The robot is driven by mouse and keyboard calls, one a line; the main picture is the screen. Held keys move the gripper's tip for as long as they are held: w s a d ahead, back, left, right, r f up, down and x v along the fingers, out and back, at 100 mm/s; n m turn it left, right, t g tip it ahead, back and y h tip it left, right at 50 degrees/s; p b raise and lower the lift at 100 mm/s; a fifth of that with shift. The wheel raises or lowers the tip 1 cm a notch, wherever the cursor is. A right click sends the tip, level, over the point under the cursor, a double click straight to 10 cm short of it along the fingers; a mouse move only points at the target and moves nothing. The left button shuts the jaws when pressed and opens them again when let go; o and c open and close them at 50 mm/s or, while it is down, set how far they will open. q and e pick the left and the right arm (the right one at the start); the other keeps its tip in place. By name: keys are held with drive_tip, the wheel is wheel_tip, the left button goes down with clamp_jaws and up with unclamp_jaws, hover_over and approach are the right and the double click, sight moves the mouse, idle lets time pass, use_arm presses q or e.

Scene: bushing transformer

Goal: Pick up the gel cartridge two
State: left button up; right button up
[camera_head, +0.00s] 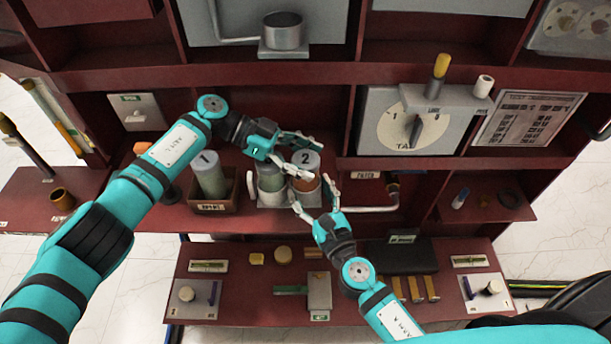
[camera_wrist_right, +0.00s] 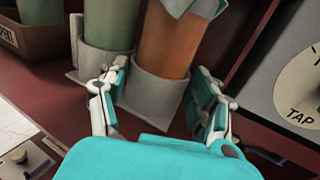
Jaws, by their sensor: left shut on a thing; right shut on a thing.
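Gel cartridge two (camera_head: 306,160) has a grey cap marked 2 and an orange body (camera_wrist_right: 168,42). It stands upright in a grey cup holder (camera_wrist_right: 155,95). My left gripper (camera_head: 318,158) is shut on its upper part from the left, with fingers on both sides of the cap. My right gripper (camera_head: 312,192) comes from below and is shut around the grey cup, one finger on each side. In the right wrist view, the right gripper (camera_wrist_right: 155,85) straddles the cup, and part of my left gripper (camera_wrist_right: 203,8) shows at the top.
A green cylinder (camera_head: 270,178) stands in the adjoining cup. A cartridge marked 1 (camera_head: 209,175) stands in a brown bin (camera_head: 212,207) at left. A pipe (camera_head: 375,208) lies to the right, below a dial panel (camera_head: 437,135). A lower shelf (camera_head: 235,285) holds small parts.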

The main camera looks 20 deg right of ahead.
use_arm(q)
drive_tip(key=shift+r, duration=0.1)
clamp_jaws()
wheel_tip(320, 180, up, 17)
drive_tip(key=s+a, duration=0.2)
drive_tip(key=s, duration=0.6)
drive_tip(key=s+a, duration=0.3)
drive_tip(key=s, duration=0.6)
drive_tip(key=shift+s+r, duration=0.15)
drive_tip(key=shift+r, duration=0.3)
use_arm(e)
drive_tip(key=o, duration=1.3)
drive_tip(key=shift+s, duration=0.1)
drive_tip(key=s, duration=0.4)
drive_tip(key=s+d, duration=0.1)
drive_tip(key=s, duration=0.6)
drive_tip(key=shift+s+d, duration=0.15)
drive_tip(key=shift+s, duration=0.25)
